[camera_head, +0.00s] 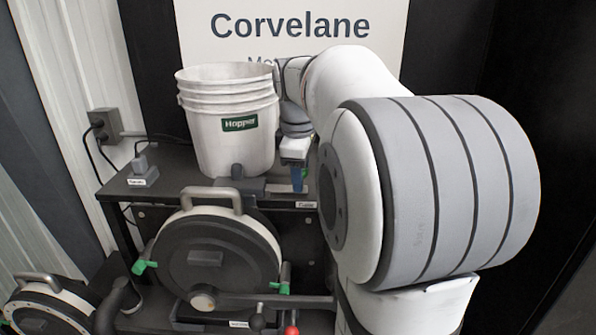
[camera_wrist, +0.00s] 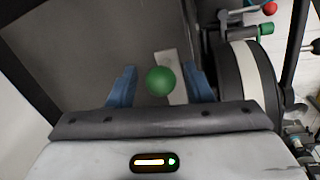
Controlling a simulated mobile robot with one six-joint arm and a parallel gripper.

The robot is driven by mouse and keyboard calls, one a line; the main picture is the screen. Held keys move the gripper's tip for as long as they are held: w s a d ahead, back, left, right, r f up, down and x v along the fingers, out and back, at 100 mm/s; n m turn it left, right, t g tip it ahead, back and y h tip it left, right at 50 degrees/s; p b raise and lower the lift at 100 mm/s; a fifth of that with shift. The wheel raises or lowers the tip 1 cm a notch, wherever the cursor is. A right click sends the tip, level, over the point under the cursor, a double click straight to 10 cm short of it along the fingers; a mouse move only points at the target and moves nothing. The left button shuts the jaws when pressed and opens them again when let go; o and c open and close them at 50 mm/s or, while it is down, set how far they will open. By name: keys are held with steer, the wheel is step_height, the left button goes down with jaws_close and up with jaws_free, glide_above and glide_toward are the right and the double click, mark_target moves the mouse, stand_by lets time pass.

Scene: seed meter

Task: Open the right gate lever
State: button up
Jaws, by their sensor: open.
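My gripper (camera_head: 298,178) is above the shelf, just right of the hopper, pointing down. In the wrist view my gripper (camera_wrist: 161,72) is open, with blue fingers spread apart. A green ball knob (camera_wrist: 160,81) shows between the fingers, with clear gaps on both sides. A pale strip (camera_wrist: 176,75) lies behind the knob. The knob looks like a lever's end, but its shaft is not visible, so I cannot tell its position. In the head view my gripper and arm hide the knob. A small white label (camera_head: 305,205) is on the shelf edge just below.
The white hopper bucket (camera_head: 230,120) stands close left of my gripper. The round seed meter (camera_head: 212,255), with a handle and green clamps, is below. A socket box (camera_head: 143,172) is at left.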

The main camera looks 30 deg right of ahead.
steer(key=shift+r, duration=0.1)
step_height(320, 180, up, 8)
steer(key=s+a, duration=0.1)
steer(key=shift+f, duration=0.25)
steer(key=shift+s, duration=0.1)
